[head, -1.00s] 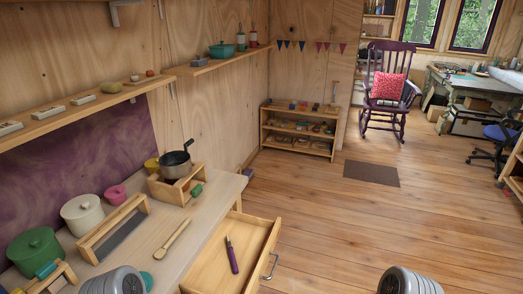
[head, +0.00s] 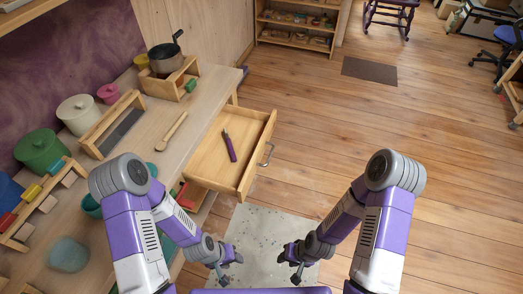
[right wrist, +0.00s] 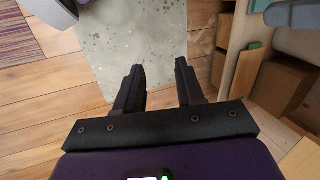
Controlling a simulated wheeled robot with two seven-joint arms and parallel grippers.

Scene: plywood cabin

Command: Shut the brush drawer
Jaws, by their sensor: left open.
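The wooden drawer (head: 208,158) is pulled out from under the worktop in the head view. A metal handle (head: 267,155) is on its front. A slim brush-like tool with a purple handle (head: 230,148) lies inside it. My left gripper (head: 223,279) is open and empty, low in the head view, below the drawer and apart from it. My right gripper (head: 297,277) is also low there, to the right of the left one and away from the handle. In the right wrist view its two black fingers (right wrist: 156,75) are apart with nothing between them.
The worktop (head: 150,152) carries pots, a wooden rack and a pan on a wooden stand (head: 168,77). A speckled grey mat (head: 262,232) lies on the floor in front of my arms. The wooden floor right of the drawer is clear.

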